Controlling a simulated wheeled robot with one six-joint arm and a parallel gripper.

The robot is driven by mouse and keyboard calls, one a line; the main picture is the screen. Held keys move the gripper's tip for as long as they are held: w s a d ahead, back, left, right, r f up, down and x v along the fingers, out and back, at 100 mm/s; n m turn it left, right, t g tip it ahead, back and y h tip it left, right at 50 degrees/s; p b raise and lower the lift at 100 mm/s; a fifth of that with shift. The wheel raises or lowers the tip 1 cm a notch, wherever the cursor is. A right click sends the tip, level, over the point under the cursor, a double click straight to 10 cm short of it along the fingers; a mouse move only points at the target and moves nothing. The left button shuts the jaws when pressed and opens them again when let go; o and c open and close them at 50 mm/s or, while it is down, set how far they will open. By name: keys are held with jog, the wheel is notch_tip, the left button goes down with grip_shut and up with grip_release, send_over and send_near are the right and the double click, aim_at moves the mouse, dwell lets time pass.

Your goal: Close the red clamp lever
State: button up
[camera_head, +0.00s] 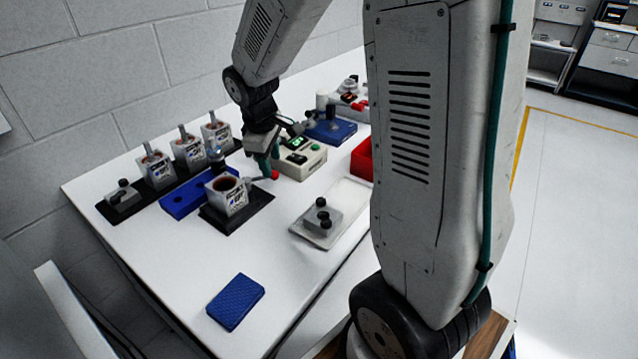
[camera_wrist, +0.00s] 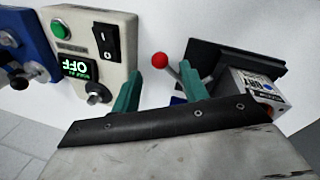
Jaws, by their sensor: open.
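The red clamp lever shows as a red ball knob (camera_head: 275,175) on a thin metal rod, beside the dark fixture (camera_head: 247,207) that carries a servo unit (camera_head: 231,192). In the wrist view the red knob (camera_wrist: 160,60) lies ahead of and between my two teal fingertips, with its rod running right to the black fixture (camera_wrist: 212,55). My gripper (camera_head: 268,158) is open and empty, just above and beside the knob; its fingers also show in the wrist view (camera_wrist: 160,88). No contact with the knob is visible. The clamp's pivot is partly hidden.
A beige box (camera_head: 302,160) with a green display reading OFF stands close behind my gripper. Several servo units stand on a black rack (camera_head: 165,188) at left. The front table is mostly clear.

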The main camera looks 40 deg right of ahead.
jog(key=s+a+r+m, duration=0.2)
jog(key=s+a+r, duration=0.1)
jog(key=s, duration=0.5)
jog(key=s+a+r+m+y, duration=0.1)
jog(key=s+a+r+m, duration=0.1)
jog(key=s+r, duration=0.3)
jog(key=s+a+r+m, duration=0.2)
jog(key=s+a+r, duration=0.2)
jog(key=s, duration=0.9)
jog(key=shift+r+m+y, duration=0.3)
jog(key=shift+r+y, duration=0.05)
jog(key=shift+y, duration=0.05)
jog(key=shift+a, duration=0.15)
jog(key=shift+c, duration=0.3)
